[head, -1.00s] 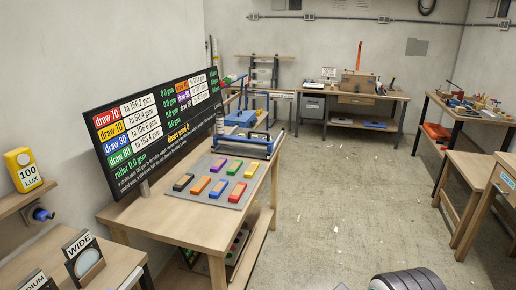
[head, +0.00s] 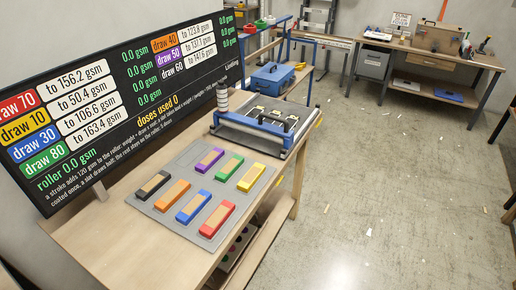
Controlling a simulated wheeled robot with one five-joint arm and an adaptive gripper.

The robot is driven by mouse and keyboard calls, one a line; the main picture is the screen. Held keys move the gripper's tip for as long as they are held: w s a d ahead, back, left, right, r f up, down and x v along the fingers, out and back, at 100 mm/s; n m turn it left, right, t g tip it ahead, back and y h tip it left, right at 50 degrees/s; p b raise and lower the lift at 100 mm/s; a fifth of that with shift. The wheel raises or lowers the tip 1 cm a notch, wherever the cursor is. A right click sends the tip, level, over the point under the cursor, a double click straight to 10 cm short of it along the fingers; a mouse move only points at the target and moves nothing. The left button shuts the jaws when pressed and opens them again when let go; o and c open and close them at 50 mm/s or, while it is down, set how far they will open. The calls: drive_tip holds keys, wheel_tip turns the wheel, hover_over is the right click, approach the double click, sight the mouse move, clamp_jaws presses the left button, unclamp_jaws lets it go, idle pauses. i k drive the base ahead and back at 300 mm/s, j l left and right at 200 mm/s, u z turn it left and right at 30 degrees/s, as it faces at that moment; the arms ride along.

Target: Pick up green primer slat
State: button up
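The green slat (head: 230,166) lies on a grey mat (head: 160,212) on the near wooden table. It has a tan strip along its top. It sits in the back row, between the purple slat (head: 209,159) and the yellow slat (head: 251,177). Blue (head: 194,206), orange (head: 171,194), black (head: 149,185) and red (head: 217,219) slats lie in front of it. My gripper is not in view.
A black sign board (head: 130,95) stands along the table's left side. A blue-framed roller rig (head: 262,122) stands behind the mat, with a blue toolbox (head: 272,77) beyond. The concrete floor (head: 370,200) to the right is mostly clear.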

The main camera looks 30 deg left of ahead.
sight(227, 171)
drive_tip(key=i+u, duration=0.25)
drive_tip(key=i, duration=0.4)
drive_tip(key=i+l+u, duration=0.2)
drive_tip(key=i, duration=0.45)
drive_tip(key=i+u, duration=0.2)
drive_tip(key=u, duration=0.2)
drive_tip(key=i+u, duration=0.15)
drive_tip(key=u, duration=0.25)
drive_tip(key=i+l+u, duration=0.15)
drive_tip(key=u, duration=0.3)
drive_tip(key=i+l+u, duration=0.15)
drive_tip(key=u, duration=0.25)
drive_tip(key=i+l+u, duration=0.1)
drive_tip(key=u, duration=0.25)
drive_tip(key=i+l+u, duration=0.1)
drive_tip(key=u, duration=0.25)
drive_tip(key=i+l+u, duration=0.3)
drive_tip(key=k+j, duration=0.1)
